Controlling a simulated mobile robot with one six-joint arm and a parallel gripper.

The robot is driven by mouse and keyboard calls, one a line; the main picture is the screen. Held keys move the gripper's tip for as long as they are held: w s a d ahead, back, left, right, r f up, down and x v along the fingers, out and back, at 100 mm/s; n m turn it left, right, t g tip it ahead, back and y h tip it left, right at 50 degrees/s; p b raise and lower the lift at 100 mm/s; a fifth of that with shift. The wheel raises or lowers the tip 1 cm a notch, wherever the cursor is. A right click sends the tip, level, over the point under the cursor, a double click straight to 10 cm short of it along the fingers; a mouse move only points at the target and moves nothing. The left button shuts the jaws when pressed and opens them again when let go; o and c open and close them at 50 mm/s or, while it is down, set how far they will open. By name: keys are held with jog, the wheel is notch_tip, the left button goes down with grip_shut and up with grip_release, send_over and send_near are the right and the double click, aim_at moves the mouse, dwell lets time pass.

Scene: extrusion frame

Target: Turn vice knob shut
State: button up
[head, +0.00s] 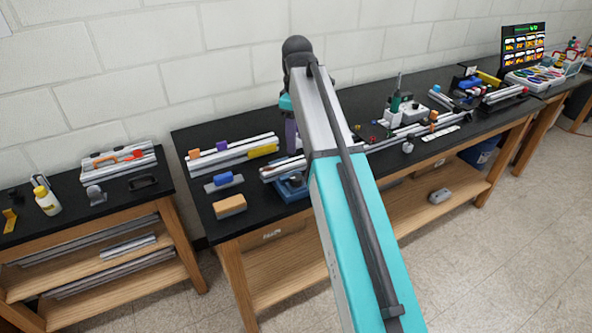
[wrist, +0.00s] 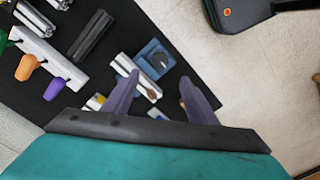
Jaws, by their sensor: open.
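The blue vice (head: 292,188) sits on the black bench top near its front edge, partly hidden behind my arm in the head view. In the wrist view the vice (wrist: 146,50) lies beyond my fingertips, with a dark round part on its blue body that may be the knob. A silver extrusion piece lies beside it, with a small brown oval end close to my left finger. My gripper (wrist: 160,78) is open, its two purple fingers spread above the bench, with nothing held between them. One purple finger also shows in the head view, pointing down.
A wood-coloured block (head: 230,206) sits at the front edge. More rails and a grey device (head: 397,118) stand to the right. A second bench is at left; the wall is behind.

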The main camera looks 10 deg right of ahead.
aim_at(297, 177)
jog(key=shift+f, duration=0.15)
jog(key=shift+f+p, duration=2.05)
jog(key=shift+f, duration=4.7)
jog(key=shift+c, duration=0.4)
jog(key=c, duration=1)
